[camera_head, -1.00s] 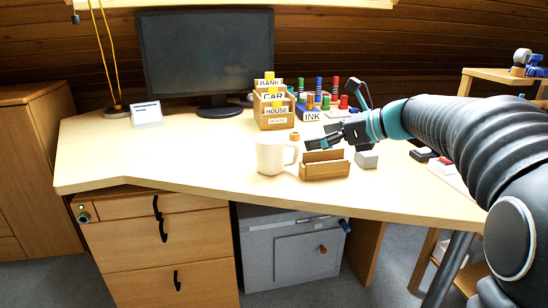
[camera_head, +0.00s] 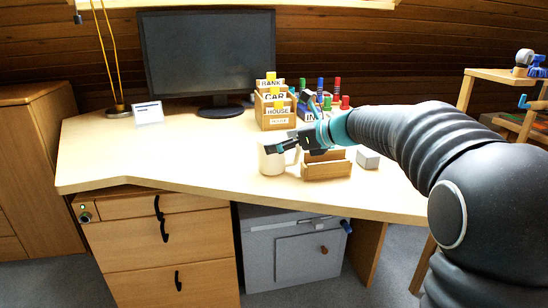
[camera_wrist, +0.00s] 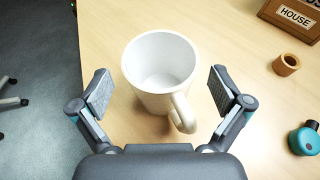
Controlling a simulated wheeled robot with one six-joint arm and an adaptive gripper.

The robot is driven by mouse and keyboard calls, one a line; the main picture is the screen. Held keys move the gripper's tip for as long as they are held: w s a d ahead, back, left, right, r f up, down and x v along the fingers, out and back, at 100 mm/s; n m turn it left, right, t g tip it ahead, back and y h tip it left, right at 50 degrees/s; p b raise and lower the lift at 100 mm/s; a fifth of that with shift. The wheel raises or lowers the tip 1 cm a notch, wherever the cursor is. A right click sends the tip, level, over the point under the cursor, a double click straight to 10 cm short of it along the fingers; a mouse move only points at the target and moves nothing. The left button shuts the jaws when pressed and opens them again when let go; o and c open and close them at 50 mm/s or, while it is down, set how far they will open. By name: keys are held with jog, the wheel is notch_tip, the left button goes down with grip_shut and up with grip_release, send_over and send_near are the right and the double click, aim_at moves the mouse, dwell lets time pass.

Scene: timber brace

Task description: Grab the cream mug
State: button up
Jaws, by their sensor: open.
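The cream mug (camera_head: 269,160) stands upright on the desk, left of a small wooden holder. In the wrist view the mug (camera_wrist: 152,75) is seen from above, empty, with its handle toward me and slightly right. My gripper (camera_wrist: 160,93) is open, with one finger on each side of the mug and a gap on both sides. In the head view my gripper (camera_head: 285,145) is at the mug's upper right and hides part of its rim and handle.
A wooden holder (camera_head: 327,170) and a grey block (camera_head: 368,159) stand right of the mug. Labelled wooden card boxes (camera_head: 275,122) stand behind it. A small wooden ring (camera_wrist: 287,64) and a teal object (camera_wrist: 305,140) lie to the right in the wrist view.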

jog(key=shift+x, duration=1.2)
jog(key=c, duration=1.2)
jog(key=shift+r, duration=0.1)
